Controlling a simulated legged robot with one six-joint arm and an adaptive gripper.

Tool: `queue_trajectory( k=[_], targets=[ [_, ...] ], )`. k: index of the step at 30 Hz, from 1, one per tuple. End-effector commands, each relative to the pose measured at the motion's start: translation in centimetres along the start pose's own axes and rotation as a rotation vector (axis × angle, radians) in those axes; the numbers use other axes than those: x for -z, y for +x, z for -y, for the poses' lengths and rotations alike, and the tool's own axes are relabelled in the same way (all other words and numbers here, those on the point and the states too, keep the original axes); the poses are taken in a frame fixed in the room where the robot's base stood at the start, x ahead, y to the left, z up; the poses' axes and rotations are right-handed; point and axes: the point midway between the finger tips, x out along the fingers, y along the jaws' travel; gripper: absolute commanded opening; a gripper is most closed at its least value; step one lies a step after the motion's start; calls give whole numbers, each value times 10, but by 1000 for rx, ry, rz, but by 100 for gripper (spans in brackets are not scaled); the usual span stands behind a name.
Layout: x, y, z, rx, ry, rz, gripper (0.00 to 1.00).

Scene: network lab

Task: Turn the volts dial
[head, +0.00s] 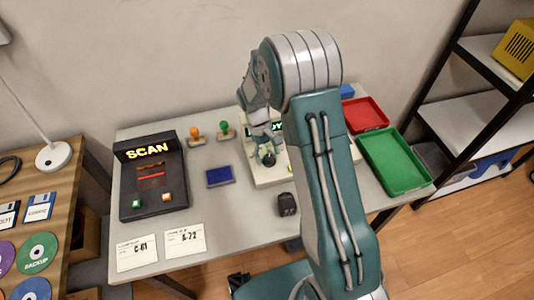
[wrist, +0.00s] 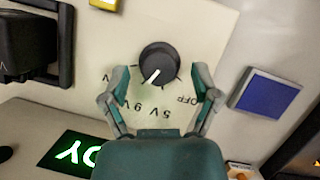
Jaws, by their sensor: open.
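The volts dial (wrist: 158,62) is a round black knob with a white pointer line on a cream panel (wrist: 215,30). In the wrist view the pointer is aimed to the lower left, roughly toward the 9 V mark; 5 V and OFF marks also show, upside down. My gripper (wrist: 160,72) is open, with one finger on each side of the dial. A gap shows between each finger and the knob. In the head view my gripper (head: 264,138) is over the cream panel (head: 272,182), and my arm covers part of that panel.
A green-lit display (wrist: 72,152) and a black block (wrist: 25,45) are near the dial. A blue pad (wrist: 265,92) lies beside the panel. On the table are a SCAN box (head: 152,180), two stamps, white cards, a red tray (head: 365,114) and a green tray (head: 396,162).

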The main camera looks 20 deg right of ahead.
Motion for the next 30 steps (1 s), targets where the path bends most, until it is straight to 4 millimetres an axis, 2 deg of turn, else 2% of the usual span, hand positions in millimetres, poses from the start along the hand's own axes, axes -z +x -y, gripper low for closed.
queue_trajectory(
  k=[5,15,21,25,30],
  targets=[
    [1,-12,0,-1,0,-3,79],
    [2,-80,1,-1,1,-3,79],
    [3,-111,1,-2,0,-1,79],
    [3,-119,1,-1,0,0,79],
    [2,-120,1,-1,0,1,79]
  ],
)
